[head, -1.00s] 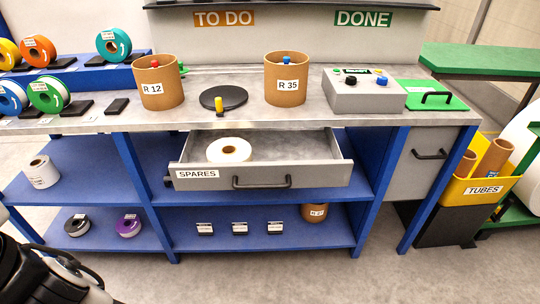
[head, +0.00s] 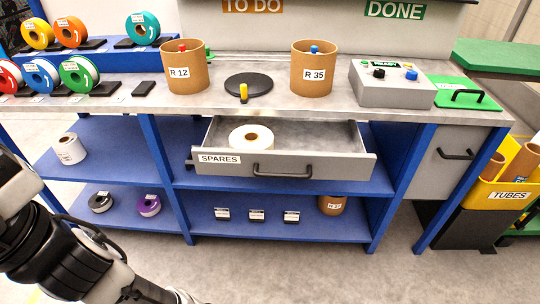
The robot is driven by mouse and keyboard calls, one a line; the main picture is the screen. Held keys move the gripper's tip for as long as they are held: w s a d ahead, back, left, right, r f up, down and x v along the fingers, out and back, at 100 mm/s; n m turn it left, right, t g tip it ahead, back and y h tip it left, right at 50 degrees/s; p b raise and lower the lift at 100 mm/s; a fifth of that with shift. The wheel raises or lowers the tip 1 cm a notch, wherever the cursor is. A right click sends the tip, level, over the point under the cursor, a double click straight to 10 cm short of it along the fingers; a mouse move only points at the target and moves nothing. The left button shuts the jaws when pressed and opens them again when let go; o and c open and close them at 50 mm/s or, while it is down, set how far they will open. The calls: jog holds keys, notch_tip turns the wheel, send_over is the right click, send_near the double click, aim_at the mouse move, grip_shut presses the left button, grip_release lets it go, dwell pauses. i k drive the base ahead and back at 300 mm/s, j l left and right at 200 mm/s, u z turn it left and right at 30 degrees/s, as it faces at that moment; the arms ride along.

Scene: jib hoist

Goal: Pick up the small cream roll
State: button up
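A cream-white roll (head: 251,138) with a tan core lies flat in the left part of the open SPARES drawer (head: 315,166), under the worktop. Nothing touches it from above. A second whitish roll (head: 70,149) with a label stands upright on the blue shelf at the left. My arm reaches in from the lower left, well in front of the shelves and apart from both rolls. Its far end runs to the bottom edge, and my gripper's fingers do not show.
The drawer front and its handle (head: 284,172) jut out below the worktop (head: 330,103). Cardboard tubs R 12 (head: 187,72) and R 35 (head: 314,74) stand above. A yellow TUBES bin (head: 504,196) is at the right. The floor (head: 330,272) in front is clear.

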aim_at(248, 136)
jog(key=u, duration=0.4)
jog(key=i+l+u, duration=0.15)
jog(key=l+u, duration=0.15)
jog(key=u, duration=0.15)
jog(key=i+l+u, duration=0.1)
jog(key=l+u, duration=0.75)
jog(key=l, duration=0.5)
jog(key=l+u, duration=0.1)
jog(key=l, duration=1.4)
